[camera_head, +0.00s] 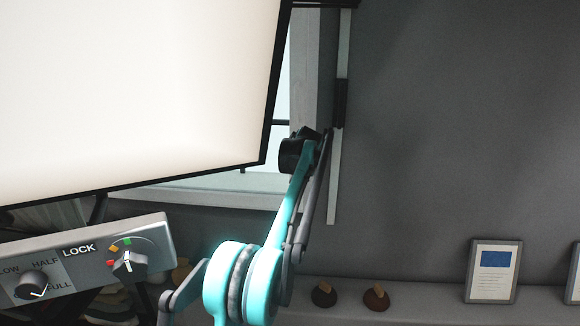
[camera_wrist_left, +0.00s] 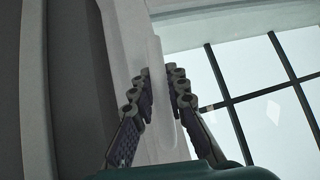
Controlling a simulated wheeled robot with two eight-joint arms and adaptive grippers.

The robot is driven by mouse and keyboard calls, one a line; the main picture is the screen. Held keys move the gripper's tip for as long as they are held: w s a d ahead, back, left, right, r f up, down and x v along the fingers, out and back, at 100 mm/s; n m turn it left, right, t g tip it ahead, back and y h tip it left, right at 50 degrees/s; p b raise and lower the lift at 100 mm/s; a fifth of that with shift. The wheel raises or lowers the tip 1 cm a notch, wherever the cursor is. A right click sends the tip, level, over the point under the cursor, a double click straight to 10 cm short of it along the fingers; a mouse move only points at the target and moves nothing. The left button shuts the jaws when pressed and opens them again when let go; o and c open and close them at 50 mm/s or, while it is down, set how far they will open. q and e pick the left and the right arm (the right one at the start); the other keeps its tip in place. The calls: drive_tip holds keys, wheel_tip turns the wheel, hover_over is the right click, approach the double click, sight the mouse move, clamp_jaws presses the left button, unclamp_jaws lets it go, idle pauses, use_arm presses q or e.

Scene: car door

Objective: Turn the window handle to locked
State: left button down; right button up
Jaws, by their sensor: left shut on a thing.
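My left gripper (camera_wrist_left: 160,85) is shut on a long pale bar with a rounded end, which looks like the window handle (camera_wrist_left: 160,55). The fingers lie on both sides of the bar in the left wrist view. In the head view my teal left arm reaches up to the window's right edge, with the dark wrist beside a narrow pale upright strip (camera_head: 332,190). The fingertips and the handle are hard to make out there. The handle's exact angle cannot be told. My right gripper is not in view.
A large white panel (camera_head: 130,80) covers the upper left. A grey console (camera_head: 85,262) below it carries a LOCK dial (camera_head: 128,262) and a LOW/HALF/FULL knob (camera_head: 31,284). A framed card (camera_head: 492,270) and two brown objects stand on a ledge at right. Window panes (camera_wrist_left: 270,90) lie beyond the gripper.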

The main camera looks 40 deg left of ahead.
use_arm(q)
drive_tip(key=shift+w+d+n+h, duration=0.2)
drive_tip(key=shift+d+n+h, duration=0.1)
drive_tip(key=shift+h, duration=0.1)
idle(0.3)
drive_tip(key=c, duration=1.5)
unclamp_jaws()
drive_tip(key=shift+d, duration=0.1)
drive_tip(key=s+d+r, duration=0.1)
drive_tip(key=s+d, duration=0.2)
drive_tip(key=s+d+r, duration=0.1)
drive_tip(key=s+d, duration=0.3)
drive_tip(key=s+d+r, duration=0.1)
drive_tip(key=s+d, duration=0.2)
drive_tip(key=s, duration=0.1)
drive_tip(key=shift+s+d+r, duration=0.2)
drive_tip(key=shift+s, duration=0.05)
